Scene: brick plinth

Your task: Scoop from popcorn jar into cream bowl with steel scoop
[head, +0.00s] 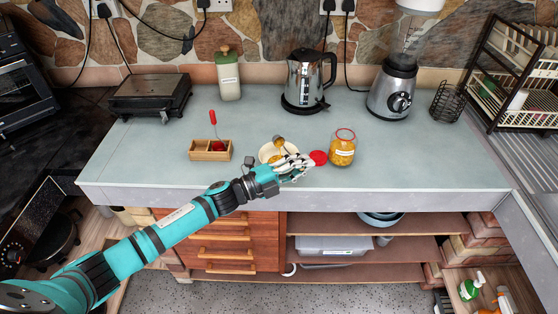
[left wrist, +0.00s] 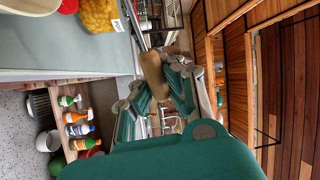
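The popcorn jar (head: 342,151) stands open on the counter, filled with yellow kernels; it also shows in the left wrist view (left wrist: 98,14). The cream bowl (head: 266,153) is left of it, partly hidden by my left gripper (head: 298,164), with something yellow showing inside. My left gripper is shut on the steel scoop's tan handle, seen between the fingers in the left wrist view (left wrist: 153,76). My right gripper is not in view.
A red lid (head: 318,157) lies between bowl and jar. A wooden box (head: 198,156) with a red-handled utensil (head: 213,118) is left of the bowl. A kettle (head: 306,78), blender (head: 393,88), green-topped canister (head: 228,78) and grill (head: 150,95) stand behind.

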